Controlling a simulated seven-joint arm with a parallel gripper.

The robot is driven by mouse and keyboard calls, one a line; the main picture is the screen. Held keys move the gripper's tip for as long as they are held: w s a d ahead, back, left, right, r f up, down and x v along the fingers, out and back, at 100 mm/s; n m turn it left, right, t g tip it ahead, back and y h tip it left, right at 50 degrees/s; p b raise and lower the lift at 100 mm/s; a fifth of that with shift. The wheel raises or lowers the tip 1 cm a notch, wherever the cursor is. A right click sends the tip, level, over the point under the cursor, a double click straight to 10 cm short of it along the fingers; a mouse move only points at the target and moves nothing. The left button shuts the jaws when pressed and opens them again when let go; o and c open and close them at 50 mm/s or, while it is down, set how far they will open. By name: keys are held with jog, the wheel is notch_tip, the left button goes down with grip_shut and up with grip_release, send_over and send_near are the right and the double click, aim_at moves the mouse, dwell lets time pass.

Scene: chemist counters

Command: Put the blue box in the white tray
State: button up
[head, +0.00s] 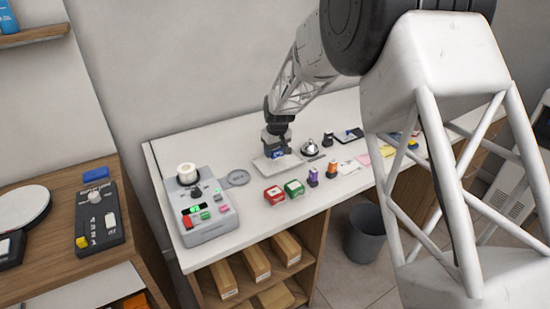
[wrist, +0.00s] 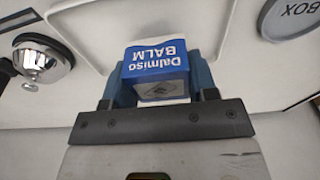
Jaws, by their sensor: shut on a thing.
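My gripper (head: 277,146) is over the white tray (head: 266,170) on the white counter in the head view. It is shut on the blue box (head: 277,155), which has a white part and the words "Dalmiso BALM". In the wrist view the blue box (wrist: 155,72) sits between the two fingers of my gripper (wrist: 158,80), with the white tray (wrist: 190,14) behind it. I cannot tell whether the box touches the tray floor.
A red box (head: 273,195) and a green box (head: 294,188) stand in front of the tray. A silver bell (head: 310,147) is to its right.

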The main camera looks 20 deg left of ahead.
aim_at(275, 157)
jog(key=shift+f, duration=1.7)
jog(key=shift+f, duration=0.2)
jog(key=o, duration=1)
jog(key=shift+r, duration=0.15)
jog(key=r, duration=0.4)
jog(key=s+r, duration=0.1)
jog(key=r, duration=0.3)
jog(key=d+r, duration=0.1)
jog(key=r, duration=0.3)
jog(key=shift+s+d, duration=0.1)
jog(key=shift+s, duration=0.05)
